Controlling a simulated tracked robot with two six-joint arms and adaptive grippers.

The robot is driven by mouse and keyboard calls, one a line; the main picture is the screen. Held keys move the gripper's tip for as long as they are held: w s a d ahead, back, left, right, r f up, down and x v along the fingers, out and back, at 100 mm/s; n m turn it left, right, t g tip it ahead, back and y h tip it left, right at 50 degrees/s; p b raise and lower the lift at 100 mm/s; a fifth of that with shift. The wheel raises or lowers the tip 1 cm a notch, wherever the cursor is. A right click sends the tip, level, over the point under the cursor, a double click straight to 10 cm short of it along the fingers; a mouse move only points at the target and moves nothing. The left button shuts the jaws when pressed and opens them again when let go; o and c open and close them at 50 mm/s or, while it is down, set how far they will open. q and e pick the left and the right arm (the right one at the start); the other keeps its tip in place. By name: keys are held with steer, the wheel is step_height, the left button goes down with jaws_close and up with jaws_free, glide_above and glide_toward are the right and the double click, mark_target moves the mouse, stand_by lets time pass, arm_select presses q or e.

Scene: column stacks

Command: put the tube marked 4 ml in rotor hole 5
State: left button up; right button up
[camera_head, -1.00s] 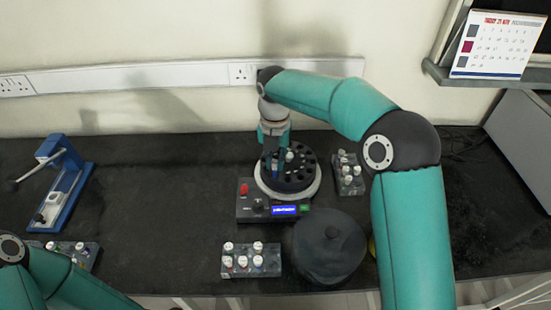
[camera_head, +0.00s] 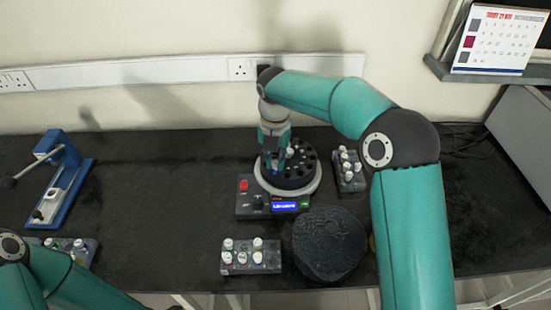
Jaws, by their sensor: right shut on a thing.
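The black round rotor (camera_head: 298,178) with its ring of holes sits in the centrifuge (camera_head: 244,210), which has a red button and a lit blue display. My right gripper (camera_head: 275,160) points down over the left part of the rotor. It is shut on a tube, mostly hidden by the fingers. A white cap (camera_head: 290,152) shows beside the fingers; I cannot tell whether it belongs to the held tube. The tube's marking and the hole numbers are too small to read. My left arm shows at the lower left, with its gripper out of view.
Racks with white-capped tubes stand in front of the centrifuge (camera_head: 232,268), to its right (camera_head: 358,184) and at the lower left (camera_head: 90,245). A dark round lid (camera_head: 328,245) lies at the front. A blue press-like device (camera_head: 68,190) stands at the left. The bench between is clear.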

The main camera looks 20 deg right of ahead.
steer(key=shift+f+b, duration=0.3)
steer(key=shift+f, duration=0.35)
steer(key=o, duration=1.1)
steer(key=shift+r, duration=0.1)
steer(key=shift+r+p, duration=2.95)
steer(key=shift+p, duration=0.15)
